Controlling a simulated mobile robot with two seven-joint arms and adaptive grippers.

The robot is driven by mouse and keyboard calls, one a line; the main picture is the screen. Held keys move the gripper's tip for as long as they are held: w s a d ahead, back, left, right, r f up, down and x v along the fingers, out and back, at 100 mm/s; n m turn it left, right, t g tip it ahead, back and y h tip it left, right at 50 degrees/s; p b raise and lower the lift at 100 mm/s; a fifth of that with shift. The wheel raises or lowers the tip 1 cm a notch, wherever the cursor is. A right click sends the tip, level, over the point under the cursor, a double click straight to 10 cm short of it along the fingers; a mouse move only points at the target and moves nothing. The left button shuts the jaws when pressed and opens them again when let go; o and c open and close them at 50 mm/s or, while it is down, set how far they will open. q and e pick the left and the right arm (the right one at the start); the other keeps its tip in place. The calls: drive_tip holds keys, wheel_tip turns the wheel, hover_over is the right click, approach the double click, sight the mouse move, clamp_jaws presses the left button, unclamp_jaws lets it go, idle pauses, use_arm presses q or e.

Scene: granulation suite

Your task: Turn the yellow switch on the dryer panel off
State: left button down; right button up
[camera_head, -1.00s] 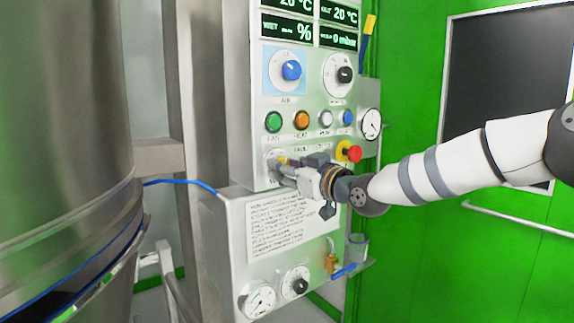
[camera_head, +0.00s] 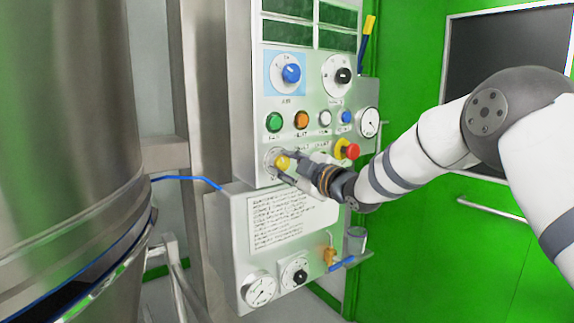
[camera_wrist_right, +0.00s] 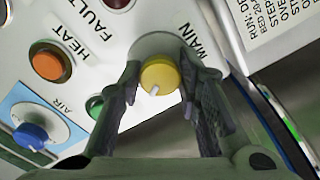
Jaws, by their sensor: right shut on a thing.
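The yellow switch (camera_head: 281,162) is a round knob on a pale round plate at the lower left of the dryer panel (camera_head: 262,130). In the right wrist view the yellow switch (camera_wrist_right: 159,76) sits beside the label MAIN, with its white mark toward the bottom of the picture. My right gripper (camera_head: 288,167) is at the switch and shut on it. In the right wrist view its two fingers (camera_wrist_right: 160,84) lie on either side of the knob. My left gripper is not in view.
Above the switch are green (camera_head: 274,122), orange (camera_head: 301,119), white and blue buttons and two larger knobs. A red emergency button (camera_head: 351,151) is close to my right gripper. A large steel vessel (camera_head: 70,140) fills the left. The panel displays (camera_head: 287,32) are dark.

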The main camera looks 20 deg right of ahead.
drive_tip(key=shift+n, duration=0.3)
idle(0.4)
drive_tip(key=o, duration=1.1)
drive_tip(key=shift+o, duration=0.2)
drive_tip(key=v, duration=1.2)
